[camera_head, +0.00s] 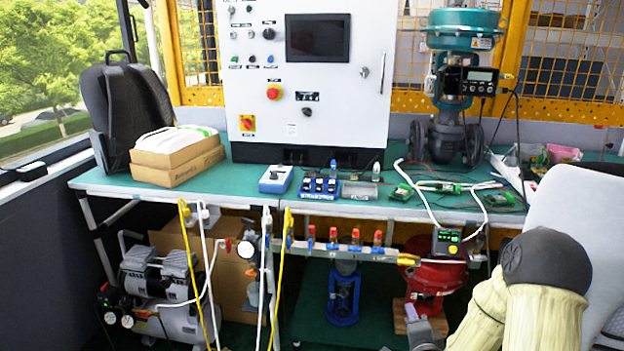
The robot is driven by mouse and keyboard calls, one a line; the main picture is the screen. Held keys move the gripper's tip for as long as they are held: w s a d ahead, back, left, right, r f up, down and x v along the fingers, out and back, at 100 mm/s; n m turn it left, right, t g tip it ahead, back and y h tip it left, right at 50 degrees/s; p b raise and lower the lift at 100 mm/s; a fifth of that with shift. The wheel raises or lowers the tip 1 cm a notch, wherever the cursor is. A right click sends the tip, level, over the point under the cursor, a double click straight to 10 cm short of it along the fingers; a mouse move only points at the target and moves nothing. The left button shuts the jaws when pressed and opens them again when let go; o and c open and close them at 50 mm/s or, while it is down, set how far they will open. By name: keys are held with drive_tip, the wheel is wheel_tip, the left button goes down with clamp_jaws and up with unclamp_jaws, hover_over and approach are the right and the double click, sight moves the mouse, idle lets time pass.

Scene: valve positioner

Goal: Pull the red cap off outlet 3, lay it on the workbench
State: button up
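A metal manifold pipe (345,247) runs along below the workbench front edge. Several small red parts stand up from it in a row, and one of them is the third from the left (355,236). Outlet numbers and which red part is a cap are too small to tell. The green-topped workbench (225,188) is above and behind the manifold. My arm comes in at the lower right. A grey part at the bottom edge (425,336) may be my gripper, low and right of the manifold. Its fingers cannot be made out.
On the bench are cardboard boxes (178,158), a blue control box (276,179), a switch block (319,187) and a control cabinet (305,95). A valve with positioner (462,85) stands at right. Yellow hoses (281,275) hang in front. Bare green bench shows between boxes and blue box.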

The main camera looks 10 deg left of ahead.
drive_tip(key=s+r+n+g, duration=0.2)
drive_tip(key=s+n+g, duration=0.4)
drive_tip(key=s, duration=0.4)
drive_tip(key=s+r+n+g+h, duration=0.1)
drive_tip(key=s+r+n+g, duration=0.1)
drive_tip(key=s+n+g, duration=0.5)
drive_tip(key=s+n, duration=0.1)
drive_tip(key=s, duration=0.3)
drive_tip(key=shift+d+r, duration=0.2)
drive_tip(key=shift+r, duration=0.15)
drive_tip(key=shift+o, duration=0.6)
